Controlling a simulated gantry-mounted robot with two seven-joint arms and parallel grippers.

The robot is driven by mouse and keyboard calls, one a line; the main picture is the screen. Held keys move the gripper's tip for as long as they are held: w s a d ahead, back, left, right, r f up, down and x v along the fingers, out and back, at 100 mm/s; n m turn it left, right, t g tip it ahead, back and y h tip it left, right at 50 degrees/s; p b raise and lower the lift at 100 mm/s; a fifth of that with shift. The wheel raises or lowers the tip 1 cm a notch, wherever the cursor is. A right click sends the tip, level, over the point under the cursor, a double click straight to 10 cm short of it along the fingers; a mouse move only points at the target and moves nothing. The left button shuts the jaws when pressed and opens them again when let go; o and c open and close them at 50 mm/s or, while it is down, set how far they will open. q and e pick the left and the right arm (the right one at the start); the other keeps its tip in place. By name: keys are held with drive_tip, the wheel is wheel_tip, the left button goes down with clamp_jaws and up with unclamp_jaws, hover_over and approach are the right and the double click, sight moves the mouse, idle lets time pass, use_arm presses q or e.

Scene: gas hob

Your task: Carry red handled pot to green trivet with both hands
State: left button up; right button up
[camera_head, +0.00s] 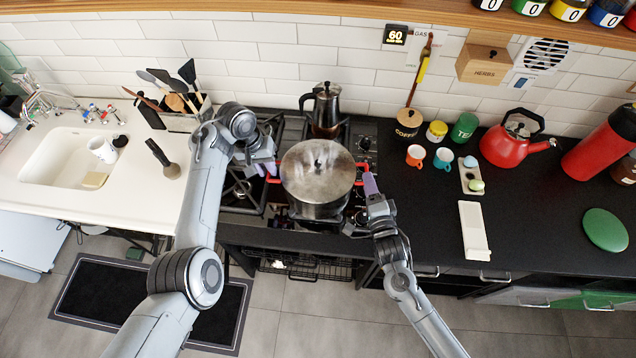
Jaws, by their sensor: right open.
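The steel pot (318,196) stands on the gas hob with a shiny lid (318,168) on top. Its red side handles stick out left (276,170) and right (359,172). My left gripper (268,168) is at the left handle; its fingers are small and partly overlapped, so its grip is unclear. My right gripper (368,182) is open, close beside the right handle; I cannot tell whether it touches. The green trivet (605,230) lies bare on the black counter at the far right.
A moka pot (325,108) stands behind the pot. Cups (443,157), a spoon rest (470,177), a white tray (474,230), a red kettle (512,142) and a red cylinder (598,150) stand on the right counter. Clear counter lies between the white tray and the trivet.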

use_arm(q)
drive_tip(key=shift+d+f, duration=0.25)
drive_tip(key=shift+f, duration=0.9)
drive_tip(key=shift+d+f, duration=0.2)
drive_tip(key=shift+f, duration=0.95)
use_arm(e)
drive_tip(key=shift+w+a+f, duration=0.1)
drive_tip(key=shift+w+a, duration=0.1)
drive_tip(key=shift+w, duration=1)
drive_tip(key=shift+w+a, duration=0.2)
drive_tip(key=shift+w, duration=0.95)
use_arm(q)
drive_tip(key=shift+c, duration=0.4)
use_arm(e)
drive_tip(key=shift+c, duration=0.3)
use_arm(q)
drive_tip(key=shift+c, duration=1.2)
use_arm(e)
drive_tip(key=shift+c, duration=1.2)
use_arm(q)
clamp_jaws()
use_arm(e)
clamp_jaws()
use_arm(q)
drive_tip(key=shift+w+r, duration=0.1)
drive_tip(key=shift+r, duration=0.15)
use_arm(e)
drive_tip(key=shift+r, duration=0.35)
drive_tip(key=shift+s, duration=0.1)
